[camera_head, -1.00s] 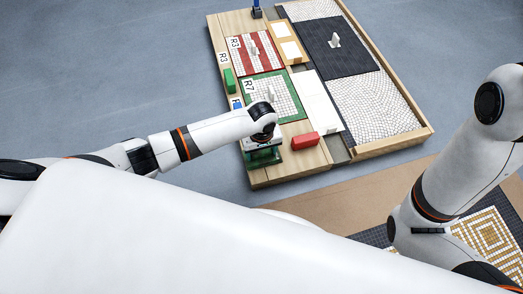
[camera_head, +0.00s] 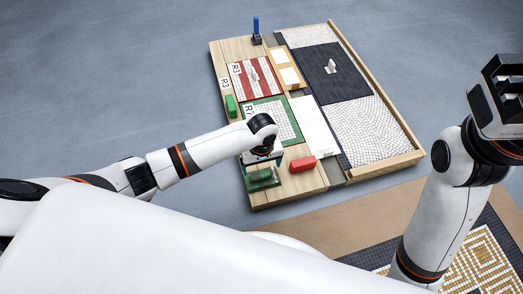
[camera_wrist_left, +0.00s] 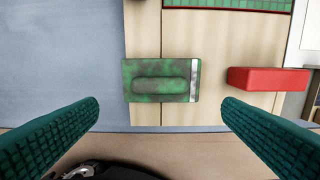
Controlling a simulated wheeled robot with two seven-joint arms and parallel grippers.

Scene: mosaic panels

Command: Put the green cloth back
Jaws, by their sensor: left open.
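My left gripper (camera_head: 265,157) is over the board just behind the cloth in the head view. In the left wrist view its two teal fingers (camera_wrist_left: 160,105) are wide apart, one on each side of the cloth, with nothing between them gripped. My right gripper (camera_head: 503,95) is raised at the right edge, seen partly.
A red block (camera_head: 302,164) lies right of the cloth. A green block (camera_head: 231,106) lies farther back on the left. The board (camera_head: 285,190) carries a red-striped panel (camera_head: 252,79), a green-bordered panel (camera_head: 284,120) and a white panel (camera_head: 313,124). A patterned mosaic (camera_head: 474,262) is at front right.

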